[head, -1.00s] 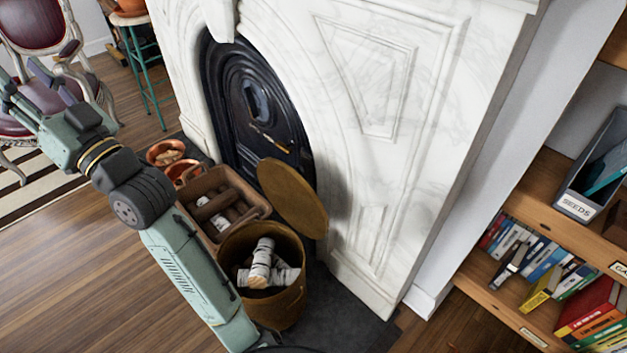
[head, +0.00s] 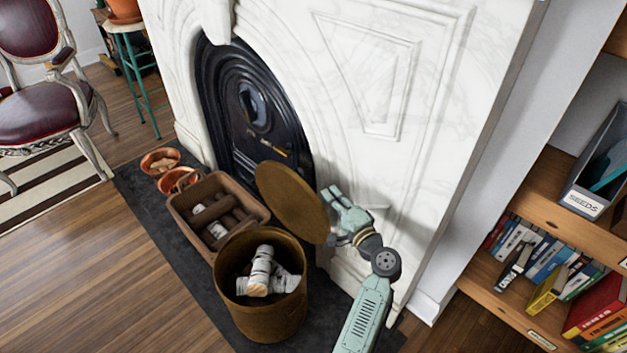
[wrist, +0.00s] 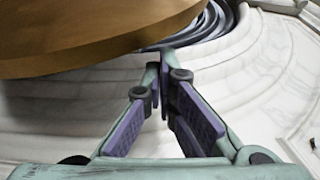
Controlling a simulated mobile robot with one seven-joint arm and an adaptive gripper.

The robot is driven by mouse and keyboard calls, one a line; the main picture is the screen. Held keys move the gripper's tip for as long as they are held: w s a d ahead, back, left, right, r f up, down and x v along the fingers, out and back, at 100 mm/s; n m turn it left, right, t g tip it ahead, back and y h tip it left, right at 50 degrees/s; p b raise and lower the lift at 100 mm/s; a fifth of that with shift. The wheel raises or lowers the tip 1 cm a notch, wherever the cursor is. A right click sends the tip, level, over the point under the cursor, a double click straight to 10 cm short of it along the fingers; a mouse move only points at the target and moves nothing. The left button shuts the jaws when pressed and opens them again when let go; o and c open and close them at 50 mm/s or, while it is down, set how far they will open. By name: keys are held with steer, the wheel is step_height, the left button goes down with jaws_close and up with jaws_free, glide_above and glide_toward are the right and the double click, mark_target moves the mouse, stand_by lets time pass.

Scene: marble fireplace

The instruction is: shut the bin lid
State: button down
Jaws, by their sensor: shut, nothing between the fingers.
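The brown round bin (head: 262,318) stands on the dark hearth with its top open, and white-barked logs (head: 262,272) lie inside. Its round lid (head: 290,202) stands raised at the bin's back side, towards the fireplace. My gripper (head: 332,196) is shut and empty, at the right edge of the lid, between it and the marble. In the wrist view the lid (wrist: 90,35) fills the upper left, and my closed fingertips (wrist: 165,55) are close beneath its edge. I cannot tell if they touch it.
A brown crate of logs (head: 180,202) stands left of the bin, with copper pots (head: 160,160) beyond. The marble fireplace (head: 375,160) rises right behind my gripper. A bookshelf (head: 545,210) is at the right. The wood floor (head: 90,270) at the left is clear.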

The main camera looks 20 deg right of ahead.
steer(key=p+x, duration=0.1)
steer(key=x, duration=0.8)
steer(key=shift+w+a+p, duration=0.1)
steer(key=shift+w+p, duration=0.2)
steer(key=shift+p, duration=0.05)
steer(key=shift+a+f+b, duration=0.1)
steer(key=shift+b, duration=0.55)
